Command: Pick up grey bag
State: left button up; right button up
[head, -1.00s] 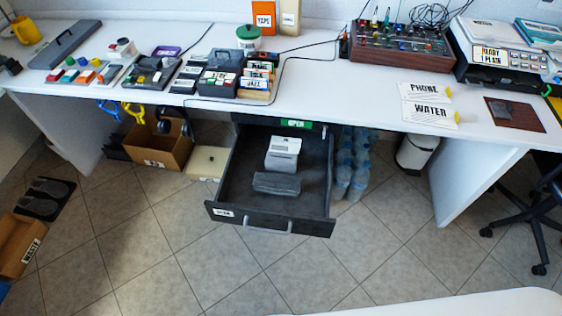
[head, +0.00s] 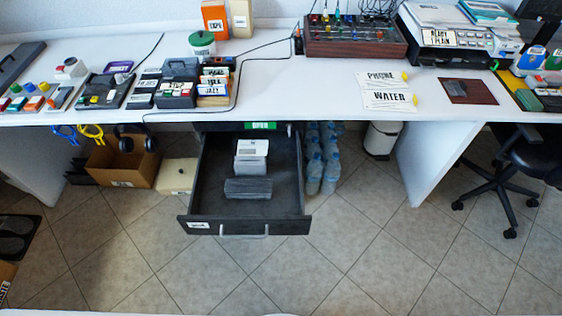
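No thing is plainly a grey bag. A dark grey, flat-looking item (head: 248,188) lies in the open dark drawer (head: 247,224) under the table. Behind it in the drawer stands a pale box-like item (head: 251,150). A small dark grey pouch-like thing (head: 459,86) lies on a brown mat (head: 484,92) at the right of the tabletop. I cannot tell which of these is the bag. Neither of my grippers shows in the head view.
The white table (head: 290,75) carries a brown mixer box (head: 352,38), a printer-like device (head: 450,48) and several small boxes. A brown carton (head: 118,165), water bottles (head: 313,172) and a black chair (head: 500,185) stand on the floor. The tiled floor before the drawer is clear.

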aim_at(244, 165)
jog(key=i+j+z, duration=0.2)
jog(key=j+z, duration=0.15)
jog(key=j, duration=0.15)
jog(key=i+j+z, duration=0.1)
jog(key=j+z, duration=0.3)
jog(key=j, duration=0.15)
jog(key=j+z, duration=0.35)
jog(key=j, duration=0.25)
